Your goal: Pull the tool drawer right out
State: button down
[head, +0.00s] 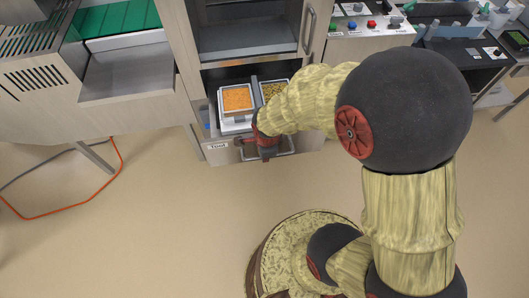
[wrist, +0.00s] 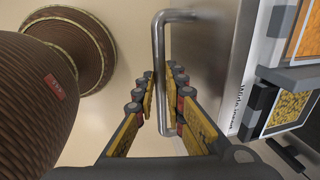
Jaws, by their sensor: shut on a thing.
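The tool drawer (head: 217,147) is the low drawer of the cabinet, with a small white label at the left of its front. It stands partly out, so its inside shows from above. Its metal bar handle (head: 285,153) runs along the front and also shows in the wrist view (wrist: 158,55). My gripper (head: 266,151) is at the handle, left of its middle in the head view. In the wrist view my gripper (wrist: 160,92) has a finger on each side of the bar and is shut on it. My gripper hides part of the handle and drawer front.
In the drawer are a tray with orange contents (head: 237,98) and a tray with greenish contents (head: 273,88). An open compartment (head: 245,38) is above. The floor (head: 190,220) before the drawer is clear; an orange cable (head: 118,165) lies at left.

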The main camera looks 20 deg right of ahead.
jog(key=shift+s+f, duration=0.1)
jog(key=shift+s, duration=0.15)
jog(key=c, duration=1.8)
grip_release()
jog(key=shift+c, duration=0.2)
notch_tip(320, 180, up, 12)
jog(key=s, duration=0.2)
jog(key=shift+s+a, duration=0.15)
jog(key=shift+a, duration=0.2)
